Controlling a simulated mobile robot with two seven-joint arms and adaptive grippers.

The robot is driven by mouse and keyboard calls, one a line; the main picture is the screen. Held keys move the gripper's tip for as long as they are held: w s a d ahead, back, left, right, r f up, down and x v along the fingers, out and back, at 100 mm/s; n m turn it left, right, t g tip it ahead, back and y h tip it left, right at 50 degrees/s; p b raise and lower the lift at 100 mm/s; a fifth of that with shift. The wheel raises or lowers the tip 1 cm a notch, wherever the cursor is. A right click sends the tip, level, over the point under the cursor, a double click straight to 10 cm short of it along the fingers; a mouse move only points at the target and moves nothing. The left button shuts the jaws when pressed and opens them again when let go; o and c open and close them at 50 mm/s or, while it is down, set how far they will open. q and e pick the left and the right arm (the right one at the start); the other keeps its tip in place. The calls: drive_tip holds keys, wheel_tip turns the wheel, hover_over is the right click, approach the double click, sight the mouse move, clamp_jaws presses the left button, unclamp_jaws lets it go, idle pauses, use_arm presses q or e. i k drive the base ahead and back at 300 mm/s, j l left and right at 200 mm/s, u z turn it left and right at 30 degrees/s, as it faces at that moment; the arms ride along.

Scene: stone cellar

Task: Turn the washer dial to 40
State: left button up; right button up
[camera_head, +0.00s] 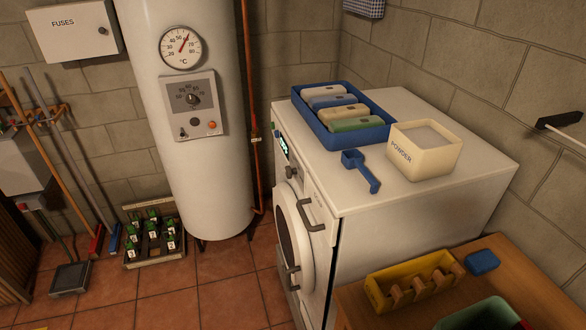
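The white washer (420,230) stands right of centre, its front turned to the left and seen at a steep angle. On its front panel is a small lit green display (283,145). What looks like the washer dial (291,172) sits just below it, seen nearly edge-on; its markings and setting cannot be read. The round door (287,240) looks closed, and grey handles (313,214) stick out from the front. Neither of my grippers is in view.
A wooden table (530,290) with a yellow caddy (415,283) stands at front right. A boiler (205,180) with its own knob (193,99) stands left. Floor before the washer looks clear.

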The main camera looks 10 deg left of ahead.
sight(288, 171)
drive_tip(key=i+j+z, duration=0.65)
drive_tip(key=i+j, duration=0.05)
drive_tip(key=j, duration=0.1)
